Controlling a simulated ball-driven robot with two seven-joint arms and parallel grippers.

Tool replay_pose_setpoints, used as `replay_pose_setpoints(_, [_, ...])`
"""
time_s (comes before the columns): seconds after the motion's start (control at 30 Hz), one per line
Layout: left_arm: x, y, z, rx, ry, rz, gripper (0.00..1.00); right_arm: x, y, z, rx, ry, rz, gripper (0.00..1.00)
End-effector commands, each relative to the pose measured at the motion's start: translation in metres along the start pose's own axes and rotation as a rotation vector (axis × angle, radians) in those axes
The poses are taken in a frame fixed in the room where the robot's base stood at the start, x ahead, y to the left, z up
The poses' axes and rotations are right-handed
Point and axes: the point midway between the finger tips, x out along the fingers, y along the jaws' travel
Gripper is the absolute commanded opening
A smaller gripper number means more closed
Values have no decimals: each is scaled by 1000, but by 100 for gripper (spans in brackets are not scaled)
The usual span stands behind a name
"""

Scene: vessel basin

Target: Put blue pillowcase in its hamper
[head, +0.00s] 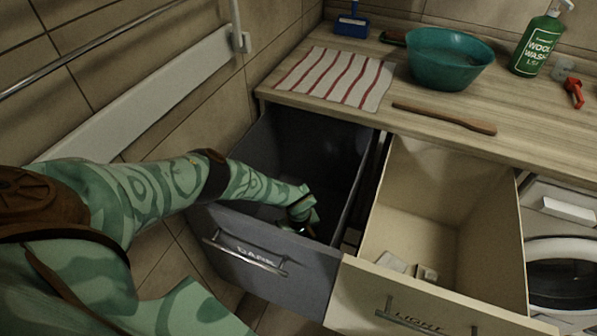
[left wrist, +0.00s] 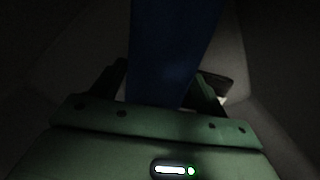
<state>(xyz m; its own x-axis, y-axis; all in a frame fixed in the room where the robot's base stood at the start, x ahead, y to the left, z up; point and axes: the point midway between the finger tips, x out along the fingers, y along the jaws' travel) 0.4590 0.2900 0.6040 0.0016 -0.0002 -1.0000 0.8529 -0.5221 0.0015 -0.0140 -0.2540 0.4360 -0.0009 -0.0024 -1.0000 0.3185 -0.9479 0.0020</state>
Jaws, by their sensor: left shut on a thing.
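The blue pillowcase (left wrist: 172,45) shows in the left wrist view as a dark blue strip between the fingers of my left gripper (left wrist: 165,88), which is shut on it. In the head view my left gripper (head: 302,212) is down inside the open dark hamper drawer (head: 278,256), marked DARK. I cannot make out the pillowcase in the head view; the gripper and the drawer's shadow hide it. The cream hamper drawer (head: 440,306), marked LIGHT, stands open to the right with small pale items at its bottom. My right gripper is not in view.
The wooden counter (head: 540,130) behind the drawers holds a striped cloth (head: 335,78), a teal basin (head: 448,62), a wooden stick (head: 445,118), a green wool wash bottle (head: 538,45) and a red item (head: 574,92). A washing machine (head: 562,270) is at the right. A tiled wall borders the left.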

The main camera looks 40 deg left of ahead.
Motion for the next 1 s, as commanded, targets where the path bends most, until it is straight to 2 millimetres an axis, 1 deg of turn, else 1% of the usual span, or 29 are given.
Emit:
replay_pose_setpoints(0.03, [3, 0, 0, 0, 0, -1, 40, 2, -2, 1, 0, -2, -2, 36])
replay_pose_setpoints(0.33, [12, 0, 0, 1, 0, 0, 40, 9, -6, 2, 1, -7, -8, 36])
replay_pose_setpoints(0.37, [11, 0, 0, 1, 0, -1, 80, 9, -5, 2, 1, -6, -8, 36])
replay_pose_setpoints(0.4, [11, 0, 0, 1, 1, 0, 91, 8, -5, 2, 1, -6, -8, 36])
replay_pose_setpoints(0.43, [11, 0, 0, 1, 1, 0, 96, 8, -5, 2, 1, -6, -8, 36])
replay_pose_setpoints(0.67, [10, 0, 0, 0, 0, -1, 96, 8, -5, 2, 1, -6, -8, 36])
replay_pose_setpoints(0.77, [6, 0, 0, 0, 1, 0, 96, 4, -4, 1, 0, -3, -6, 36])
replay_pose_setpoints(0.87, [-10, 0, -1, -1, 2, 2, 96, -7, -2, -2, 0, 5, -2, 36])
replay_pose_setpoints(0.97, [-34, 1, -2, 2, 4, 5, 96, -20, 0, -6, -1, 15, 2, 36])
replay_pose_setpoints(1.0, [-45, 1, -2, 2, 4, 6, 96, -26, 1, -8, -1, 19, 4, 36])
